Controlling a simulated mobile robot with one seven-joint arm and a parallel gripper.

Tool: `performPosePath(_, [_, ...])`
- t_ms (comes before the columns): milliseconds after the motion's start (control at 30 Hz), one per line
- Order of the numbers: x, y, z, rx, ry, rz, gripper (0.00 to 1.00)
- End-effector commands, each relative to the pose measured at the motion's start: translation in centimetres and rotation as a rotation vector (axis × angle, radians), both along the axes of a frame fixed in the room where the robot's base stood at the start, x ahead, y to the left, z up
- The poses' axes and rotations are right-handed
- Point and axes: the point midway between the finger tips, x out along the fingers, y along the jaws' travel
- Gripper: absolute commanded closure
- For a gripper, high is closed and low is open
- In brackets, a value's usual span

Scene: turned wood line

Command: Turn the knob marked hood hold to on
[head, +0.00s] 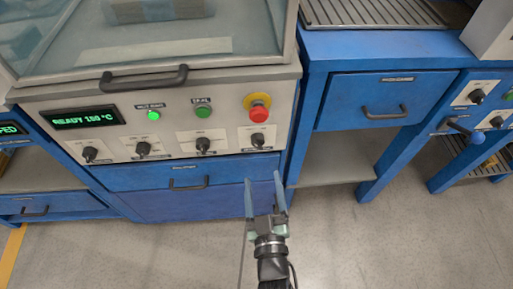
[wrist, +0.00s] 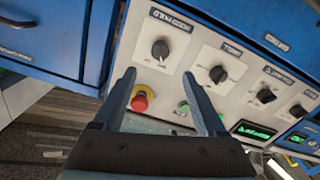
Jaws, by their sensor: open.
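The hood hold knob (wrist: 160,48) is a black knob on a pale plate, its label upside down in the wrist view. In the head view it is the rightmost knob (head: 257,141) of the panel's lower row, below the red stop button (head: 258,114). Its on and off marks are too small to read, so I cannot tell its setting. My gripper (head: 263,182) is open and empty, in front of the machine and apart from the knob. In the wrist view the gripper's fingers (wrist: 158,76) point toward the knob, one to each side.
Other knobs (head: 203,145) stand to the left on the panel. Above are two green buttons (head: 154,115) and a display (head: 82,117) reading READY 150 °C. A dark handle (head: 145,78) juts from the hood. A blue drawer (head: 385,100) is at right. Bare floor (head: 370,240) lies in front.

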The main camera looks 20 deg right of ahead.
Motion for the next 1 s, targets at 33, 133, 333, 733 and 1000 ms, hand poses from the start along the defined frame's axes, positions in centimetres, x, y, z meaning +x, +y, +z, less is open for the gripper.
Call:
performPosePath(33, [1.1,-0.3,0.0,-0.002,-0.006,0.002,0.26])
performPosePath(133, [3.1,-0.8,0.1,-0.002,-0.006,0.001,0.26])
performPosePath(333, [6.7,-1.9,0.0,-0.001,-0.005,0.001,0.26])
performPosePath(733, [10.1,-2.8,0.1,0.001,-0.001,0.000,0.26])
performPosePath(1000, [10.1,-2.9,0.1,0.001,-0.001,0.000,0.28])
